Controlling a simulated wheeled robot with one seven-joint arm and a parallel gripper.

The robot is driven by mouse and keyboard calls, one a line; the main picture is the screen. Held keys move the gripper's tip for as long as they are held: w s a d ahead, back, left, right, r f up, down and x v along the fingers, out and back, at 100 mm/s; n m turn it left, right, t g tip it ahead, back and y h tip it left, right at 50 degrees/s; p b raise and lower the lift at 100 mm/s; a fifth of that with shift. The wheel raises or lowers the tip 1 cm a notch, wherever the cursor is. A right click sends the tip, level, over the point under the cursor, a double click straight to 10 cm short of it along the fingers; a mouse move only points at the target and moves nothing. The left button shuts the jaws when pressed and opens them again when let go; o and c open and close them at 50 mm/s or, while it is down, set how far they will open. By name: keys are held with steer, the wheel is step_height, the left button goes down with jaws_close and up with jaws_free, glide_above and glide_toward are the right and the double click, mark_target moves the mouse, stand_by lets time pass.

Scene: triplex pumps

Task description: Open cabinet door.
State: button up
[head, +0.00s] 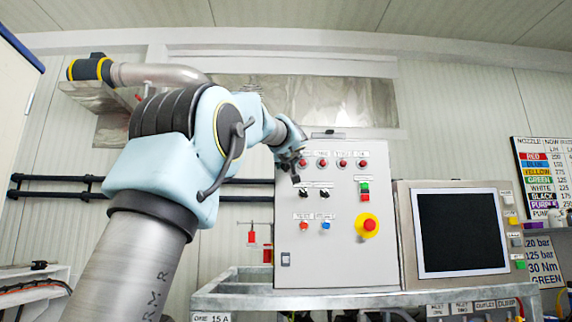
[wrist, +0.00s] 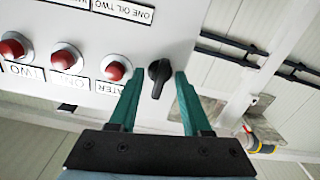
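The grey control cabinet (head: 340,262) stands upright on a metal frame, its front door closed. The door front also fills the upper left of the wrist view (wrist: 115,30). A black knob-like handle (wrist: 158,70) sits near the door's edge. My gripper (wrist: 159,84) has two green fingers spread apart, one on each side of the handle. I see gaps between the fingers and the handle; contact is not clear. In the head view my gripper (head: 293,165) is at the cabinet's upper left corner and hides the handle.
The door carries red lamps (head: 342,163), black switches and a red-and-yellow emergency button (head: 367,225). A screen panel (head: 460,232) stands close to the right. Dark pipes (head: 55,187) run along the wall at left. A metal frame (head: 300,300) lies below.

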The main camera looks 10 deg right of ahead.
jaws_close()
stand_by(1.1)
